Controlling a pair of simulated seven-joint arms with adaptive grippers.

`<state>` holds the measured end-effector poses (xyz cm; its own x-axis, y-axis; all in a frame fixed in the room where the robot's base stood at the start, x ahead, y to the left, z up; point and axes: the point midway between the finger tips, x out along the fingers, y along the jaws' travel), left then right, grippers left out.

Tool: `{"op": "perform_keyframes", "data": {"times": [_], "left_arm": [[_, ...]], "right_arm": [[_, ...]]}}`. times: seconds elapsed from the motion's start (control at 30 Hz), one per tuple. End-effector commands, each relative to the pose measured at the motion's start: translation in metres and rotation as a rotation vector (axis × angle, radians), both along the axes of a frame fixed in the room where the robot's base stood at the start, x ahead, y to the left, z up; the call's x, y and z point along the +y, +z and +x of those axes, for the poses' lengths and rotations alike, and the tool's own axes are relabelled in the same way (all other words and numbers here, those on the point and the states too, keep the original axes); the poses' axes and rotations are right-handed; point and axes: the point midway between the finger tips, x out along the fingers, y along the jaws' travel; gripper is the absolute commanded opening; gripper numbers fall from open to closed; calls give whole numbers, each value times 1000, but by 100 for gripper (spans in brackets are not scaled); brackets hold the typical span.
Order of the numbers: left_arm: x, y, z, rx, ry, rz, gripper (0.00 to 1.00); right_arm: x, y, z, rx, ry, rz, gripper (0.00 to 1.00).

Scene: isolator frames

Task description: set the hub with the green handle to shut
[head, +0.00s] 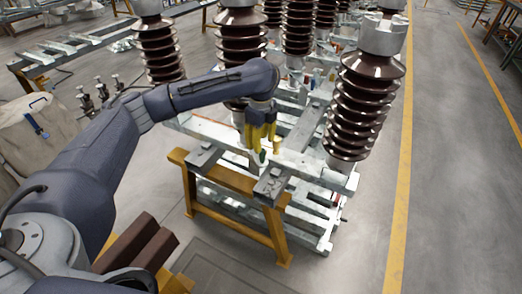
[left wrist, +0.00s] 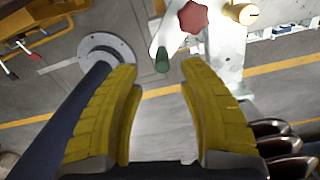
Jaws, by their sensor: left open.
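The green handle (left wrist: 162,60) shows in the left wrist view as a dark green grip at the end of a pale lever (left wrist: 166,34). It lies between the tips of my left gripper (left wrist: 158,68), whose yellow fingers are spread apart; I see no finger touching it. In the head view my left gripper (head: 258,145) points down over the near end of the metal frame and largely hides the handle. The hub's body is cut off by the top edge of the wrist view. My right gripper is out of view.
Tall brown insulators (head: 365,105) stand behind and right. A yellow trestle (head: 235,222) supports the frame's near end. The floor right of the frame is clear.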

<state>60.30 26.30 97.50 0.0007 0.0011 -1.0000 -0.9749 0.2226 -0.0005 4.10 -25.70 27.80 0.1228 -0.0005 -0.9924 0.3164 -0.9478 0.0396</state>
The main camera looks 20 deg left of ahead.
Motion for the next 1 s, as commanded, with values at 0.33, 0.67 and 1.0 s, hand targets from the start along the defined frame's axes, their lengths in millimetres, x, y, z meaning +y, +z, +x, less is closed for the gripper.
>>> {"op": "perform_keyframes", "data": {"times": [0.33, 0.67, 1.0], "left_arm": [[1, 33, 0, 0, 1, 1, 41], [1, 37, 0, 1, 1, 1, 41], [0, 30, -1, 2, 0, -1, 41]], "right_arm": [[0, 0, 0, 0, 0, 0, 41], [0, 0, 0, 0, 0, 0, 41], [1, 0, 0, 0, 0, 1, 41]]}}
